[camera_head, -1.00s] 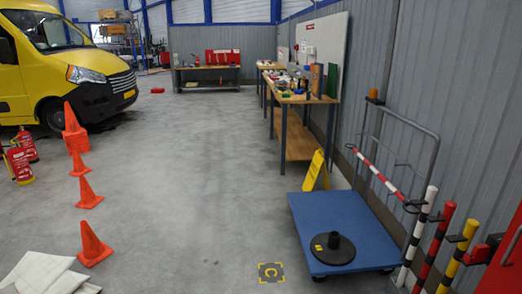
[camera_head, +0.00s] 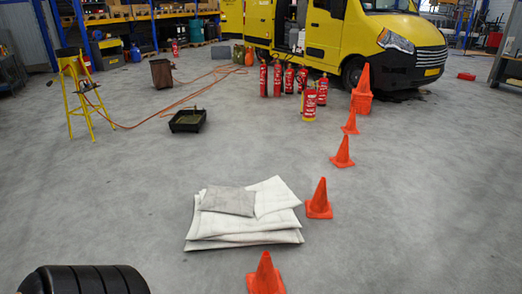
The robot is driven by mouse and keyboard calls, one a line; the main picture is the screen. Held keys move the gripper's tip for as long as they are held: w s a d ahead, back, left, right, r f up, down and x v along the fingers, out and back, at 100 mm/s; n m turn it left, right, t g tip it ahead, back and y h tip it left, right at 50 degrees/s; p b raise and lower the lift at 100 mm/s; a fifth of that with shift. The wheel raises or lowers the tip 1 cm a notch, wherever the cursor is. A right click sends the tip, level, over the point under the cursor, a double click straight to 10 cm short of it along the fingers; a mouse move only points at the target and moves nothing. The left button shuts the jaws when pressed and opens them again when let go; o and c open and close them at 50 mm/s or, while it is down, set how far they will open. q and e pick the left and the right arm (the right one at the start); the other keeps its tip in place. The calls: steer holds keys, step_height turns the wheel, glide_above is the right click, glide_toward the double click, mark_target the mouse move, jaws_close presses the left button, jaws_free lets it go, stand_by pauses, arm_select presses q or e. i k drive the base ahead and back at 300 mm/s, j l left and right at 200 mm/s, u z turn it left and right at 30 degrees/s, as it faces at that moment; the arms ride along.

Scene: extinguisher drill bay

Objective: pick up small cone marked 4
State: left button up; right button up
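Several orange cones stand in a line on the grey floor, right of centre. The nearest cone (camera_head: 265,275) is cut off by the bottom edge. Behind it stand another cone (camera_head: 319,200), a further cone (camera_head: 342,152) and a smaller-looking cone (camera_head: 350,122). A taller stack of orange cones (camera_head: 362,93) stands near the van. No number can be read on any cone, so I cannot tell which one is marked 4. Neither of my grippers shows in the head view.
White pads (camera_head: 245,212) lie piled left of the cones. Red extinguishers (camera_head: 309,105) stand before the yellow van (camera_head: 385,40). A black tray (camera_head: 188,120), an orange hose (camera_head: 165,108) and a yellow stepladder (camera_head: 80,90) are at left. A black ribbed object (camera_head: 83,280) is at bottom left.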

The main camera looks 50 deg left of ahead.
mark_target(266, 279)
steer(key=i+j+u, duration=0.1)
steer(key=i+u, duration=0.3)
steer(key=i, duration=0.2)
steer(key=i+l+u, duration=0.1)
steer(key=i+u, duration=0.35)
steer(key=i+j+u, duration=0.15)
steer(key=i, duration=1.1)
steer(key=z, duration=9.1)
